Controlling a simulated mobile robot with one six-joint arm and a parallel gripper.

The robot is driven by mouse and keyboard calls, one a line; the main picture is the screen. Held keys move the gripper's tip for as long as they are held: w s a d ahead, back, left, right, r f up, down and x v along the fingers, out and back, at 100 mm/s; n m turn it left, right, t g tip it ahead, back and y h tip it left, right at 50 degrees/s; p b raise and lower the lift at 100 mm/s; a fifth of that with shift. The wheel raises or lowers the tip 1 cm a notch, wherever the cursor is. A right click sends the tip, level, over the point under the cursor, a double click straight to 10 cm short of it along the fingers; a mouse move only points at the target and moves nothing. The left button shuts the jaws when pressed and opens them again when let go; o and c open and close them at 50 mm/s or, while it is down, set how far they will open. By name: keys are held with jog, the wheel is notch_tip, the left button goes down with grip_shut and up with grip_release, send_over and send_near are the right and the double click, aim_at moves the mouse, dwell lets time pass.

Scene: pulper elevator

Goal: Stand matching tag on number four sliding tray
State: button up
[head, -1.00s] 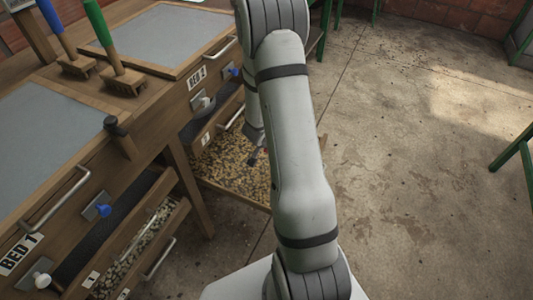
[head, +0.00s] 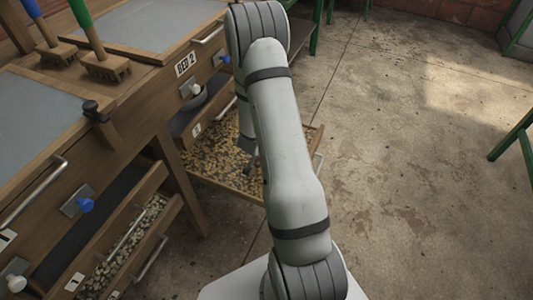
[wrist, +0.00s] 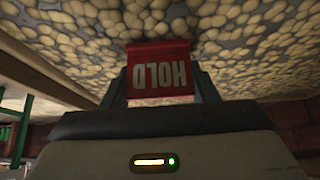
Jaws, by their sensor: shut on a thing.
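My gripper (wrist: 160,98) is shut on a red tag (wrist: 160,70) with the white word HOLD, which reads upside down in the wrist view. Pale beans fill the picture around the tag's edge there; I cannot tell whether the tag touches them. In the head view my gripper (head: 249,163) hangs over the pulled-out lower tray (head: 316,142) of bed 2, which is spread with beans. The tag cannot be made out there. A small number label (head: 197,129) sits by this bed's trays, too small to read surely. My arm hides part of the tray.
Two bed 1 trays (head: 166,222) stand pulled out at lower left, with bar handles. Open concrete floor (head: 400,180) lies to the right.

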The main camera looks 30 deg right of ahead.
jog(key=shift+f, duration=0.1)
jog(key=o, duration=0.9)
jog(key=shift+o, duration=0.2)
